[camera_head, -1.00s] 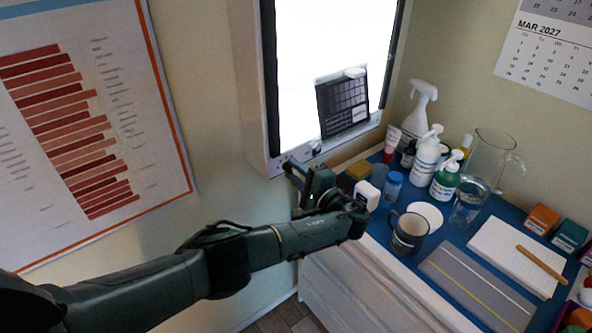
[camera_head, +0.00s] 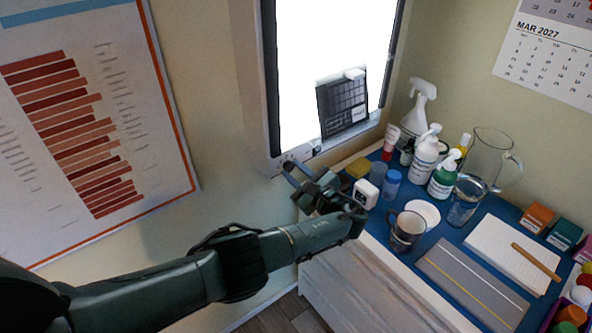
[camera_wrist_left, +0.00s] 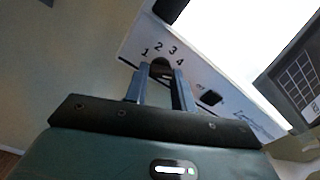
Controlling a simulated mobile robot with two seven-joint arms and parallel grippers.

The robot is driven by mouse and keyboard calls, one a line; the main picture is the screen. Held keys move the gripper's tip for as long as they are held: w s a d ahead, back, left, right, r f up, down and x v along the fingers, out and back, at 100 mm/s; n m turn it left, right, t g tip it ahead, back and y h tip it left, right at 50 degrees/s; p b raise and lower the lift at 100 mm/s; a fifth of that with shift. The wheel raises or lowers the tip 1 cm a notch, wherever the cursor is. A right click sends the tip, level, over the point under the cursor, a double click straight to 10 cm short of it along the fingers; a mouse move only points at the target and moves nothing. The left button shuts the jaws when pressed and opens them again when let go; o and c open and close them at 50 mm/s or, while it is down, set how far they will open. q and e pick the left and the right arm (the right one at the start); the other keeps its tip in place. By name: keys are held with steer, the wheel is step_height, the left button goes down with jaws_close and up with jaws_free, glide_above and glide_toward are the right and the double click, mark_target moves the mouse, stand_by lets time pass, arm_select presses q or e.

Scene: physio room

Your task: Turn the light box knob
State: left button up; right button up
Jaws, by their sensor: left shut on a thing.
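The light box (camera_head: 245,90) hangs on the wall with its bright panel lit; a dark film sheet (camera_head: 342,101) is on the panel. The knob (camera_wrist_left: 160,65) is dark and round, on the box's pale lower edge strip, with the numbers 1 to 4 printed around it in the left wrist view. My left gripper (camera_head: 290,166) reaches up to the strip's left end. In the left wrist view its two fingers (camera_wrist_left: 160,74) are shut on the knob, one on each side. The knob's pointer cannot be made out. My right gripper is not in view.
A blue-topped cabinet (camera_head: 452,235) stands right of my left arm, with bottles, a mug (camera_head: 407,232), a glass jug (camera_head: 490,155) and a notepad (camera_head: 513,252). A small white box (camera_head: 366,193) is close to my left wrist. A chart (camera_head: 95,130) hangs at left.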

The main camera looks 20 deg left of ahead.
arm_select(q)
steer(key=shift+m, duration=1.2)
steer(key=shift+s, duration=0.1)
steer(key=o, duration=1)
steer(key=v, duration=1.3)
steer(key=shift+d, duration=0.1)
steer(key=shift+f, duration=0.1)
